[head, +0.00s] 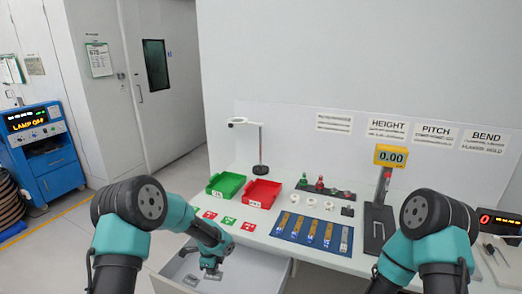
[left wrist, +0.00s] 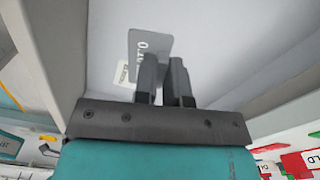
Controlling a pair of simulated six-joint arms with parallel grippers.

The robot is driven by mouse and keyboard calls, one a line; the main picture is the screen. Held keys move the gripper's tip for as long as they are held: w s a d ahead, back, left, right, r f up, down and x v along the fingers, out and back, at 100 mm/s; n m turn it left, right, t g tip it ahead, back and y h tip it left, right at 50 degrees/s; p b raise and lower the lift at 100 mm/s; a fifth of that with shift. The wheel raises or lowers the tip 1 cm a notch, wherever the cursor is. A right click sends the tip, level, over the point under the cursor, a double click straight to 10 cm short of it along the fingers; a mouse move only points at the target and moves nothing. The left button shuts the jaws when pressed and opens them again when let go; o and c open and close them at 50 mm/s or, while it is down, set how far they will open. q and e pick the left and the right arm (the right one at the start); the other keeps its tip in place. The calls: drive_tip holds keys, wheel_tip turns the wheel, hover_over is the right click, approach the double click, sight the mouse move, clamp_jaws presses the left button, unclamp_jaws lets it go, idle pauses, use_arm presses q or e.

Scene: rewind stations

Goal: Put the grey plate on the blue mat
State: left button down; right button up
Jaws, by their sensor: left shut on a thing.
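My left gripper (head: 210,264) is low over an open white drawer at the front of the table. In the head view the plate (head: 213,276) shows small under the gripper. The blue mat (head: 300,237) lies on the table to the right, with several brass-coloured strips and one grey strip at its right end. My right gripper is out of view.
The drawer (head: 245,275) has raised walls around the gripper; a small label (left wrist: 122,75) lies inside. Green (head: 226,186) and red (head: 262,192) trays, small red and green cards, white rings and a height gauge (head: 380,220) stand on the table.

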use_arm(q)
drive_tip(key=n, duration=0.5)
drive_tip(key=shift+w+a+f, duration=0.1)
drive_tip(key=shift+a+f, duration=0.1)
drive_tip(key=shift+a, duration=0.05)
drive_tip(key=n, duration=0.5)
drive_tip(key=shift+a+f, duration=0.2)
drive_tip(key=shift+a, duration=0.05)
drive_tip(key=n, duration=0.5)
drive_tip(key=shift+w+a+f+n, duration=0.15)
drive_tip(key=shift+a+f+n, duration=0.05)
drive_tip(key=shift+a+n, duration=0.1)
drive_tip(key=n, duration=0.3)
drive_tip(key=shift+a+f+n, duration=0.15)
drive_tip(key=shift+n, duration=0.25)
